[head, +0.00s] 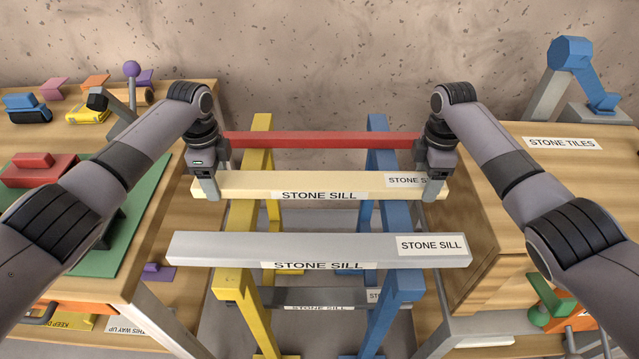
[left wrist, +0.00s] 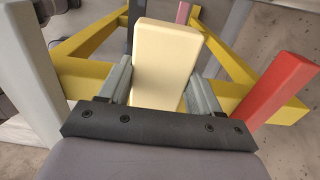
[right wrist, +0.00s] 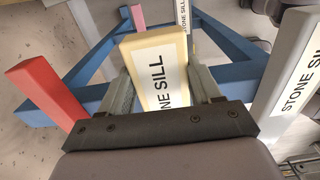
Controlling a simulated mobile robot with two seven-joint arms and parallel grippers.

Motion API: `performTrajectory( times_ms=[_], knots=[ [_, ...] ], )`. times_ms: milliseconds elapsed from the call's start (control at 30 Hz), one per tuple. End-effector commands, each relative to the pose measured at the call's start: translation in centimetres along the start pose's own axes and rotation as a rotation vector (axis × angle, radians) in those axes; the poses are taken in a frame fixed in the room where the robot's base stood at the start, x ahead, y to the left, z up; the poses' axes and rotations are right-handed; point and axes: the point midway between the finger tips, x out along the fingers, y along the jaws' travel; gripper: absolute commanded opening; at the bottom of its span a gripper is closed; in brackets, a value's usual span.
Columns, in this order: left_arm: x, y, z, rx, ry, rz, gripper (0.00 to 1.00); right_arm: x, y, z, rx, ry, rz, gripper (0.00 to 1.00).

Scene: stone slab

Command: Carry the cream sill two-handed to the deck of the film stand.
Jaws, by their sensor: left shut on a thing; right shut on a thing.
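The cream sill (head: 250,184) is a long pale bar labelled STONE SILL, lying crosswise in the middle of the head view. My left gripper (head: 207,188) is shut on its left end; the left wrist view shows the cream sill (left wrist: 165,65) between both fingers. My right gripper (head: 433,188) is shut on its right end; the right wrist view shows the labelled cream end (right wrist: 152,65) between the fingers. The sill looks level, over the yellow trestle (head: 235,285) and blue trestle (head: 383,310). I cannot tell whether it touches them. I cannot identify the film stand.
A grey sill (head: 300,249) lies nearer me and a red bar (head: 310,140) lies beyond, both parallel to the cream sill. A darker sill (head: 330,298) sits lower. Wooden benches flank the trestles, the left (head: 160,225) cluttered, the right (head: 500,190) labelled STONE TILES.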

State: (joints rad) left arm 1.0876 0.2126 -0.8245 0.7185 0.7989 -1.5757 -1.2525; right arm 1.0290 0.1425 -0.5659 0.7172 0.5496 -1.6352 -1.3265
Motion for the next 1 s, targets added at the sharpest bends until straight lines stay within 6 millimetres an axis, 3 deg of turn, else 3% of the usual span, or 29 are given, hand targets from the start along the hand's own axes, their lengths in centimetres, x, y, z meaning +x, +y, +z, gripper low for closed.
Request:
performTrajectory(
  times_ms=[433,1000],
  knots=[
    [-1.0,-0.1,0.0,-0.001,0.002,-0.002,0.0,-0.9,0.1,0.0,0.0,0.001,0.005,0.0],
    [-4.8,-0.1,0.0,-0.002,0.003,-0.003,0.0,-4.7,0.2,0.1,0.0,-0.001,0.007,0.0]
  ],
)
